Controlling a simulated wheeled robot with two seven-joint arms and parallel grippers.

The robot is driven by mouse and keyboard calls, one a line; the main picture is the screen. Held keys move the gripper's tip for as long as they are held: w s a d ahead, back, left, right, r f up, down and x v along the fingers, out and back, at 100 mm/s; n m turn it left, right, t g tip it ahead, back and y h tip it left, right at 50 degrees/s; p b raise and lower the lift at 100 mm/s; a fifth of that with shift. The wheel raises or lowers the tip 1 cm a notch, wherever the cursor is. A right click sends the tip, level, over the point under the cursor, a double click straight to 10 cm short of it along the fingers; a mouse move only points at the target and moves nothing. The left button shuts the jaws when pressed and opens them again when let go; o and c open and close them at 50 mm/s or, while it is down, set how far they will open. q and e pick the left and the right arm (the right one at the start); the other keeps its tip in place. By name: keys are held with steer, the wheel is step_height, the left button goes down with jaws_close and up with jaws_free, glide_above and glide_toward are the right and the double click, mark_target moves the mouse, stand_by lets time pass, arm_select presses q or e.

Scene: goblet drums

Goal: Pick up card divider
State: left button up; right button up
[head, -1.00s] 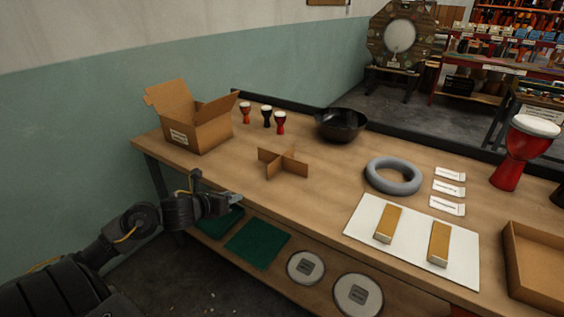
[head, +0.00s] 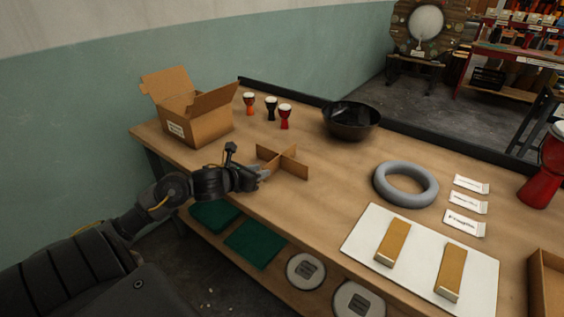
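The card divider (head: 290,163) is a brown cardboard cross standing on the wooden table, left of its middle. My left gripper (head: 264,174) is at the near left side of the divider, close to its left panel. Whether it touches the divider cannot be told. Its fingers are small and seen from behind, so their opening is unclear. The open cardboard box (head: 205,122) with a white label stands at the table's far left corner. My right gripper is not in view.
Three small goblet drums (head: 271,108) and a black bowl (head: 351,118) stand behind the divider. A grey ring (head: 405,184), white labels (head: 464,223) and a white board (head: 368,231) with two wooden blocks lie to the right. Table around the divider's right side is clear.

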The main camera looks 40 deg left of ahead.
mark_target(280, 167)
arm_select(q)
steer(key=shift+x, duration=3.55)
steer(key=shift+s+d+f, duration=0.1)
steer(key=shift+f, duration=0.05)
jaws_close()
